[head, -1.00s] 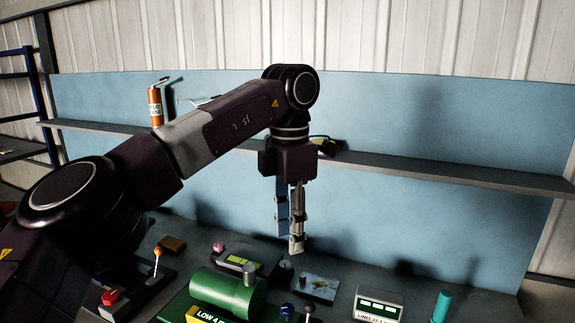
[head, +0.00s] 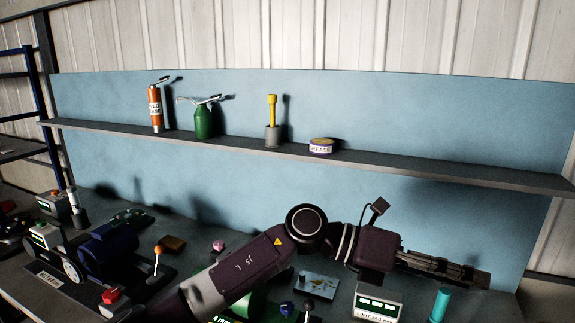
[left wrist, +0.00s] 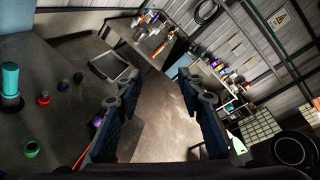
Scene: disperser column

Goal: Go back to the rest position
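My left arm crosses the lower middle of the head view from the bottom edge. Its left gripper (head: 470,274) points right, roughly level, in front of the blue back panel and above the right part of the bench. In the left wrist view the two fingers of this gripper (left wrist: 157,90) stand well apart with nothing between them, so it is open and empty. Beyond them I see open floor. My right gripper shows in neither view.
A white display box (head: 378,300) and a teal cylinder (head: 440,305) stand below the gripper. A blue machine (head: 105,250) is at left.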

